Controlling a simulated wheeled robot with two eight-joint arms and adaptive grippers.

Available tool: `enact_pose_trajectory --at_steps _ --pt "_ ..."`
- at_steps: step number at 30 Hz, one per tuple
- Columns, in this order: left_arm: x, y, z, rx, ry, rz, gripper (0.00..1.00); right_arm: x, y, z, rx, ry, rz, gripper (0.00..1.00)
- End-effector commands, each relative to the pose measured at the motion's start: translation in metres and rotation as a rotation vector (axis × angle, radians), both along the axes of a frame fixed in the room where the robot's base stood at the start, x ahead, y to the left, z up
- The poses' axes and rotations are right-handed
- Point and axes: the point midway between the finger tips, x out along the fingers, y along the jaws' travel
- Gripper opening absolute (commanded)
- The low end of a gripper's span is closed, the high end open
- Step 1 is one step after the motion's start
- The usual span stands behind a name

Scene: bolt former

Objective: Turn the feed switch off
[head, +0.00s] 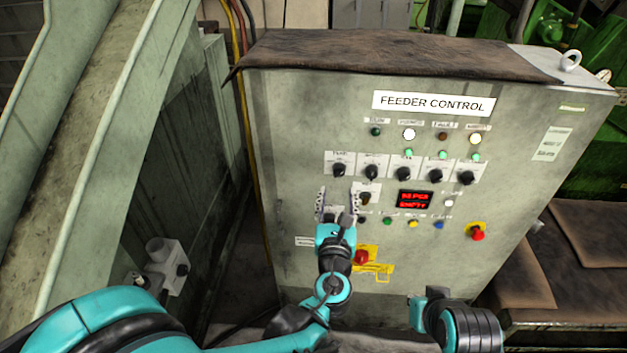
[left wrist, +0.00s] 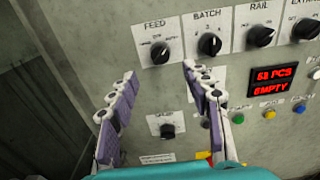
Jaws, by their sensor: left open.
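The feed switch (head: 339,170) is the leftmost black rotary knob in the upper row on the grey feeder control cabinet (head: 290,120). In the left wrist view the knob (left wrist: 160,52) sits under the label FEED; I cannot read its setting surely. My left gripper (head: 338,195) is open and empty, in front of the panel just below the feed switch. In the left wrist view the two purple-padded fingers (left wrist: 160,78) are spread, with the knob between and beyond their tips. I cannot see contact. My right arm shows at the lower right; its fingers are not visible.
The batch knob (left wrist: 210,44) is just right of the feed switch. Another knob (left wrist: 167,130) sits lower, between the fingers in the wrist view. A red display (head: 414,200) reads EMPTY. Red buttons (head: 361,257) (head: 478,235) stand lower. A green-grey machine frame (head: 90,120) is at left.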

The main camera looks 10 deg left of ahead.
Motion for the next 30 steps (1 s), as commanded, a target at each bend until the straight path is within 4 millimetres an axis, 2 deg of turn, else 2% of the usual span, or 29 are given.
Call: enact_pose_trajectory --at_steps 4,12,15,19,26,27,30 --pt "0.013 -0.003 -0.001 0.031 -0.009 -0.006 0.49 0.000 0.000 -0.004 0.000 0.000 0.000 0.00" --pt "0.058 -0.002 -0.001 0.026 -0.008 -0.004 0.49 0.000 0.000 -0.015 0.000 0.000 0.000 0.00" --pt "0.069 -0.003 -0.001 0.025 -0.007 -0.005 0.49 0.000 0.000 -0.017 0.000 0.000 0.000 0.00" --pt "0.077 -0.003 0.000 0.024 -0.007 -0.005 0.49 0.000 0.000 -0.018 0.000 0.000 0.000 0.00" --pt "0.078 -0.003 0.001 0.024 -0.007 -0.006 0.49 0.000 0.000 -0.018 0.000 0.000 0.000 0.00" --pt "0.078 -0.003 0.001 0.024 -0.007 -0.006 0.46 0.000 0.000 -0.018 0.000 0.000 0.000 0.00" --pt "0.078 -0.003 0.001 0.023 -0.007 -0.006 0.20 0.000 0.000 -0.018 0.000 0.000 0.000 0.00"
